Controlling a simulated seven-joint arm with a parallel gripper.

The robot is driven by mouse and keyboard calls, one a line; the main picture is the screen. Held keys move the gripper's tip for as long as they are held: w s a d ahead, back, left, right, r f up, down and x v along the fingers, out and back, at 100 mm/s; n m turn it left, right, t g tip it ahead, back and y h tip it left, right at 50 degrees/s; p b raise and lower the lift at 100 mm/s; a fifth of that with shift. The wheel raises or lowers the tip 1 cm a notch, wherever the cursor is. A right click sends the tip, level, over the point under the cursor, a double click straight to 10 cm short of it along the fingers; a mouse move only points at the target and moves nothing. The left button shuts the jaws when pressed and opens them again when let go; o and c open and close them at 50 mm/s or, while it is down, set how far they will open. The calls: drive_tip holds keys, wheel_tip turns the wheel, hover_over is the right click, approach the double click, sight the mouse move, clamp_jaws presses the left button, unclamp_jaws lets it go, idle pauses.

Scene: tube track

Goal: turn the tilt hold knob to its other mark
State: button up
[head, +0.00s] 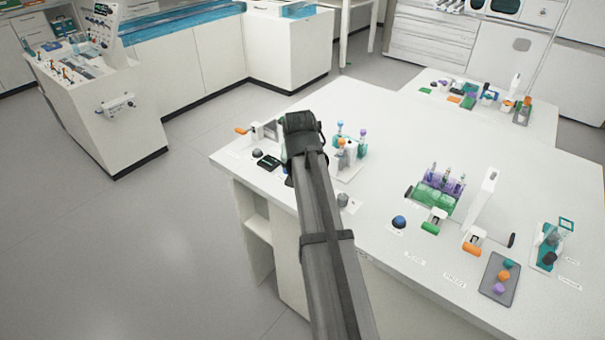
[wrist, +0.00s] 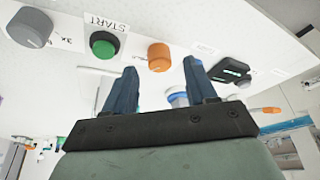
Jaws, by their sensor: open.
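My gripper (wrist: 159,72) is open in the wrist view, with its two blue fingers apart and nothing held between them. An orange round knob (wrist: 159,56) shows just beyond the gap between the fingertips, apart from them as far as I can see. A grey knob (wrist: 30,27) with a pale pointer line is at the upper left. I cannot read a label that says which knob is the tilt hold. In the head view my gripper (head: 303,135) is above the left part of the white table (head: 375,125); its fingertips are hidden.
A green START button (wrist: 104,44) lies between the two knobs, and a black device (wrist: 232,70) is on the right. In the head view, a rack of purple-capped tubes (head: 437,190), a blue knob (head: 398,221) and a grey tray (head: 499,279) stand to the right.

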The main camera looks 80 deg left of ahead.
drive_tip(key=v, duration=1.1)
drive_tip(key=shift+r, duration=0.1)
